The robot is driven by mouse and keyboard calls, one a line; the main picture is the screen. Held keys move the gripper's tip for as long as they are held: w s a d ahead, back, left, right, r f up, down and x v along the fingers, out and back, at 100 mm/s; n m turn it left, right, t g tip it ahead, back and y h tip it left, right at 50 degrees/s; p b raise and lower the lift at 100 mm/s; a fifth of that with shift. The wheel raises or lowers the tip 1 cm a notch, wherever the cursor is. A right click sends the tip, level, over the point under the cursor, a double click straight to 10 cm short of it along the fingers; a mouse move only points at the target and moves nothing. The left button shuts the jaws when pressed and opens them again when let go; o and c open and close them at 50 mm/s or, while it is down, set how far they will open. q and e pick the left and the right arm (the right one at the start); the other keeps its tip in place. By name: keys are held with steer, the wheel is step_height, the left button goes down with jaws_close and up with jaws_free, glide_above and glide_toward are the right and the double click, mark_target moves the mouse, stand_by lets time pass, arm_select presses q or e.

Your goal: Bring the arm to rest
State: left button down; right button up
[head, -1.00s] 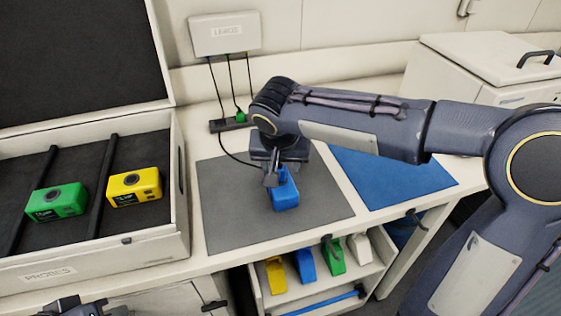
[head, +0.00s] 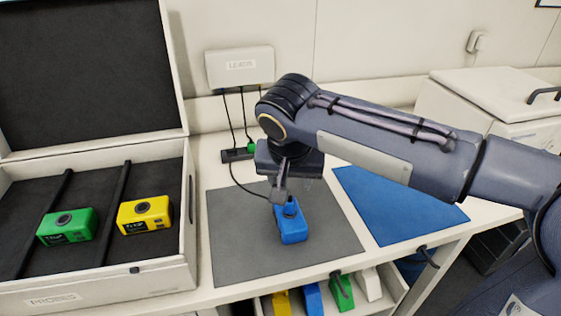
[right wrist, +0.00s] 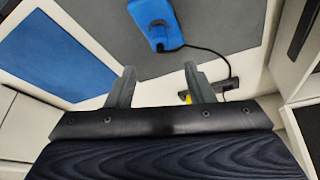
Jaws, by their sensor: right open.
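A blue probe (head: 291,226) lies on the grey mat (head: 235,255); it also shows in the right wrist view (right wrist: 153,25). A black cable runs from the probe towards a dark socket strip (head: 236,155) at the wall. My right gripper (head: 280,189) is just behind and above the probe in the head view. In the right wrist view its fingers (right wrist: 160,84) stand wide apart with nothing between them, and the probe is clear of them. My left gripper is out of view.
An open case (head: 188,262) at left holds a green probe (head: 66,227) and a yellow probe (head: 145,215). A blue mat (head: 390,205) is bare at right. A leads box (head: 240,67) hangs on the wall. A white lidded box (head: 480,105) stands at back right. Coloured items sit on a shelf below.

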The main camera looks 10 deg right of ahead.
steer(key=s+d+f+n+y+p, duration=0.1)
steer(key=s+d+f, duration=0.3)
steer(key=s, duration=0.5)
steer(key=s+d+f+n+t+y+p, duration=0.1)
steer(key=s+d+f+y, duration=0.3)
steer(key=s, duration=0.6)
steer(key=shift+s+d+t+p, duration=0.15)
steer(key=shift+s+t+p, duration=0.15)
steer(key=shift+p, duration=0.2)
